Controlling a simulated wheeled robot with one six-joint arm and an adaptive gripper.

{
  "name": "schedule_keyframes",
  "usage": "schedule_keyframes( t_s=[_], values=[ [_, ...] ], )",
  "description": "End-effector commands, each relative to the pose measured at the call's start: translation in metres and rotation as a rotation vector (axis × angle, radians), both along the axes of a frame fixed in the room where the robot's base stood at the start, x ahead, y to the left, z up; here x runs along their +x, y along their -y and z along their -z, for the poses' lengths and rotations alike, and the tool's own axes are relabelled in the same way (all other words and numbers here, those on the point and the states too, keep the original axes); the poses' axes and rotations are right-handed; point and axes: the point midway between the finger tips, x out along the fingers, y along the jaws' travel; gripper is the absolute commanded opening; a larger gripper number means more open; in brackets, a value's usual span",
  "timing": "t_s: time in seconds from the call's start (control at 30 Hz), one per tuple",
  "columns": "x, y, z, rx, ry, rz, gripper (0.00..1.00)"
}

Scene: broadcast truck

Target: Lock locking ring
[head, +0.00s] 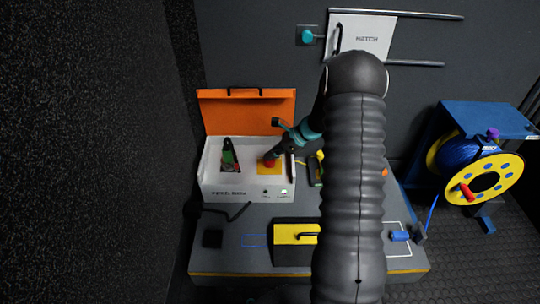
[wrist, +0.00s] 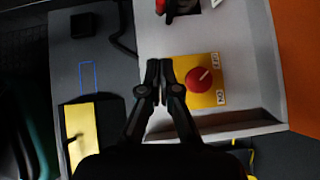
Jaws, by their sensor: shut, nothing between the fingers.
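I cannot clearly pick out the locking ring in either view. A short blue cylindrical piece (head: 400,236) with a dark end lies at the right of the bench inside a white outline; it may be a connector, but no ring detail shows. My gripper (wrist: 160,68) is shut and empty in the wrist view. Its fingertips appear over the open white box, beside a yellow plate (wrist: 211,64) with a red rotary knob (wrist: 198,79) marked ON and OFF. The knob also shows in the head view (head: 268,161). My arm covers part of the bench there.
The white box (head: 232,192) has a raised orange lid (head: 247,112). A yellow-fronted block with a dark handle (head: 295,234) stands at the front. A blue-and-yellow cable reel (head: 486,179) stands right of the bench. A dark wall closes the left side.

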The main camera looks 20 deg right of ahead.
Motion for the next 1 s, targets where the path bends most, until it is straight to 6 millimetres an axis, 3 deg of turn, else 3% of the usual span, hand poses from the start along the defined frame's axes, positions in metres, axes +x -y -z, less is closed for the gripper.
schedule_keyframes(
  t_s=[0.4, 0.7, 1.0],
  values=[
    [0.021, -0.051, 0.057, 0.001, -0.003, -0.002, 0.00],
    [0.035, -0.082, 0.054, 0.000, -0.001, -0.001, 0.00],
    [0.036, -0.086, 0.054, 0.000, 0.000, 0.000, 0.00]
  ],
)
